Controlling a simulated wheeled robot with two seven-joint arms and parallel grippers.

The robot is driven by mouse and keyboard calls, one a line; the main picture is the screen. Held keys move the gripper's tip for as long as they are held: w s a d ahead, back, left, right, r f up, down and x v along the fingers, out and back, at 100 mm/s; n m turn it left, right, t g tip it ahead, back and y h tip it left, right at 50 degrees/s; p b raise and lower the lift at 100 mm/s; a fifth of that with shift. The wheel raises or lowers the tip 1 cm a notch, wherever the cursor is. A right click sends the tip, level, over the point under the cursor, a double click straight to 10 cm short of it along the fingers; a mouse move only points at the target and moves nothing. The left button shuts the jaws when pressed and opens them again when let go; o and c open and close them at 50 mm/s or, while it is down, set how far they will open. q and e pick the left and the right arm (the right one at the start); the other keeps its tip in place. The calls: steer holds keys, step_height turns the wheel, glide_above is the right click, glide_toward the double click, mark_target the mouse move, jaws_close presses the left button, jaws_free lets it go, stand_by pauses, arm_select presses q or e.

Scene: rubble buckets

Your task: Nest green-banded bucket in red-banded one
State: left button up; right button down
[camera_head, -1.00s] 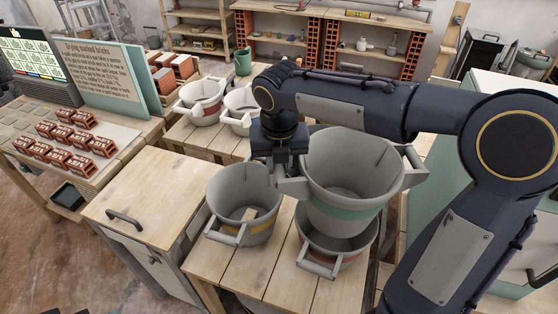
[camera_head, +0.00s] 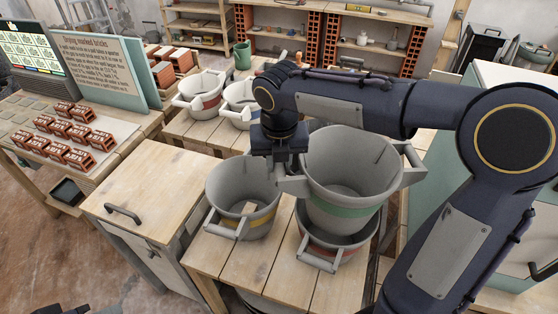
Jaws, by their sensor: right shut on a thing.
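The green-banded bucket (camera_head: 342,209) is a large grey bucket, held roughly upright with its mouth up. My right gripper (camera_head: 293,184) is shut on its left side, near the rim or handle. The red-banded bucket (camera_head: 334,251) stands on the wooden table directly below and behind it in the picture. The green-banded bucket covers most of its mouth. The green-banded bucket's base overlaps that opening; how deep it sits, or whether the two touch, cannot be told. My left gripper is not in view.
A yellow-banded bucket (camera_head: 247,222) stands close on the left, with a light block inside. Behind, a second table holds a red-marked bucket (camera_head: 201,98) and a blue-banded bucket (camera_head: 238,107). A wooden-topped cabinet (camera_head: 150,190) adjoins on the left. The table's front boards (camera_head: 270,268) are clear.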

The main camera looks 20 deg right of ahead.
steer(key=shift+f, duration=0.1)
steer(key=shift+f+b, duration=0.95)
steer(key=shift+f, duration=0.45)
step_height(320, 180, down, 3)
steer(key=shift+r+b, duration=0.1)
steer(key=shift+b, duration=0.85)
steer(key=shift+f, duration=0.2)
steer(key=shift+f+b, duration=0.7)
steer(key=shift+f, duration=0.7)
